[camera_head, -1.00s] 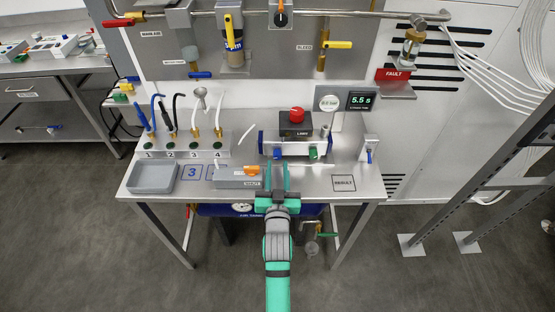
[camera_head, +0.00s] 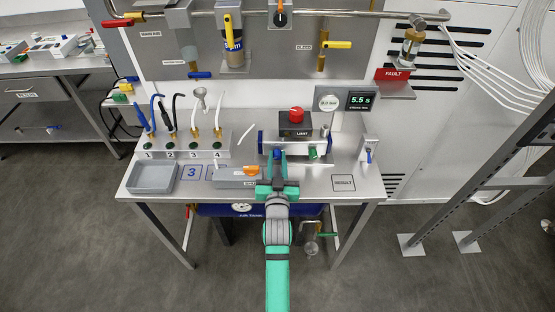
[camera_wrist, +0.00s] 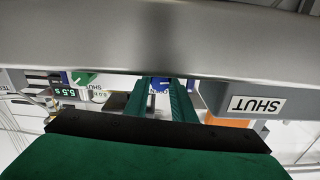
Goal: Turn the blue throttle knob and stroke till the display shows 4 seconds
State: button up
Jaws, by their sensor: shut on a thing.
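The blue throttle knob (camera_wrist: 159,85) sits between my fingertips in the wrist view; in the head view my gripper mostly hides it. My gripper (camera_head: 278,158) is shut on the knob, at the front of the cylinder unit (camera_head: 322,144); its green fingers (camera_wrist: 160,98) also show in the wrist view. The green knob (camera_head: 313,153) is to the right on the same unit and shows in the wrist view (camera_wrist: 84,78). The display (camera_head: 361,100) reads 5.5 s. A red push button (camera_head: 297,113) on a dark box stands behind the unit.
A grey box with an orange part (camera_head: 237,176) lies close left of my gripper; its SHUT label (camera_wrist: 257,104) shows in the wrist view. A grey tray (camera_head: 153,178) and the hose block (camera_head: 185,146) are further left. The RESULT square (camera_head: 343,183) on the right is clear.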

jog(key=shift+m, duration=2.2)
jog(key=o, duration=0.8)
jog(key=shift+s, duration=0.1)
jog(key=s, duration=1)
jog(key=shift+s, duration=0.4)
